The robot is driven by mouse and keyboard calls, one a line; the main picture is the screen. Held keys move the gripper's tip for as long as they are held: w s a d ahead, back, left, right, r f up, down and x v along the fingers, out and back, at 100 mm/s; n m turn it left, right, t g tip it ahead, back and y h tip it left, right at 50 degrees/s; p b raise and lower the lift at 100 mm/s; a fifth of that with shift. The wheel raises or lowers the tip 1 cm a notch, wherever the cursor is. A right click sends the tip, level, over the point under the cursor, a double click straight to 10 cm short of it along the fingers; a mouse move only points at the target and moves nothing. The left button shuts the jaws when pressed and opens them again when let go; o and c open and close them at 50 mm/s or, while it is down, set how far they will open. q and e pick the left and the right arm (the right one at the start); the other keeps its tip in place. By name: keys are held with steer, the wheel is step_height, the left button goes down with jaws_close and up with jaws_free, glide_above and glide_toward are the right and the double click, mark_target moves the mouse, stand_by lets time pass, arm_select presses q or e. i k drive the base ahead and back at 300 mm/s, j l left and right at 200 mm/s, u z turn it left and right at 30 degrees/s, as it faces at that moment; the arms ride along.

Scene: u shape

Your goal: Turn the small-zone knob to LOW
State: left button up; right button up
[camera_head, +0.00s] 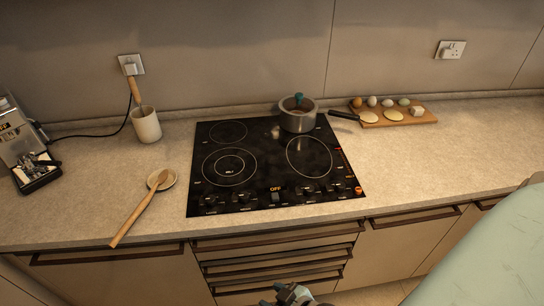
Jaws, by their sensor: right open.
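A black glass hob (270,170) is set in the counter, with ring-marked cooking zones of different sizes. A row of small dark knobs (243,197) runs along its front edge. An orange OFF label (276,188) glows at the middle of that row. The knob markings are too small to read, so I cannot tell which knob is the small-zone one or where it points. My right gripper (288,297) shows at the bottom edge, open, in front of the drawers and apart from the hob. Its lower part is cut off. My left gripper is not in view.
A lidded pot (298,120) stands at the hob's back right. A board (412,121) with eggs is to its right. A wooden spoon (138,212) rests on a small dish (168,183) at left. A pale green rounded surface (495,255) fills the lower right.

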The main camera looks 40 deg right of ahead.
mark_target(308, 189)
steer(key=z, duration=1.4)
